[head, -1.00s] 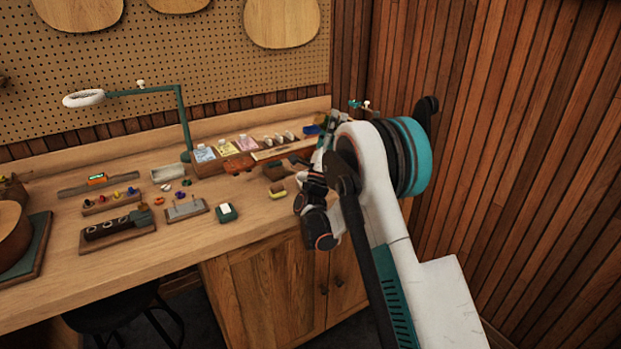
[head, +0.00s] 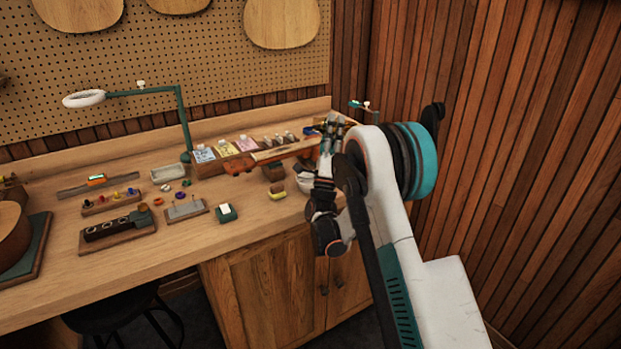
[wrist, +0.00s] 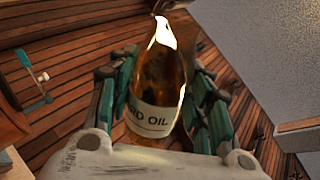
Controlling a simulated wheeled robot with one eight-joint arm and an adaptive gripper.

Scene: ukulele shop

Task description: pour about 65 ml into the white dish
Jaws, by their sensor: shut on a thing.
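My gripper (head: 333,128) is raised above the right end of the workbench. In the wrist view its fingers (wrist: 160,82) are shut on an amber glass bottle (wrist: 172,82) with a pale label reading "RD OIL", the rest cut off. The bottle's neck points to the top of that view, with a bright glare on it. In the head view I cannot make out the bottle clearly among the fingers. A white dish (head: 304,183) stands on the bench just left of and below my gripper, partly hidden by the arm. No stream of liquid shows.
On the workbench (head: 200,245) a small dark block (head: 273,172) and a yellow-and-brown item (head: 277,191) lie left of the dish. A wooden rack with packets (head: 205,155) and a green lamp (head: 183,115) stand behind. A wood-slat wall (head: 480,130) closes the right side.

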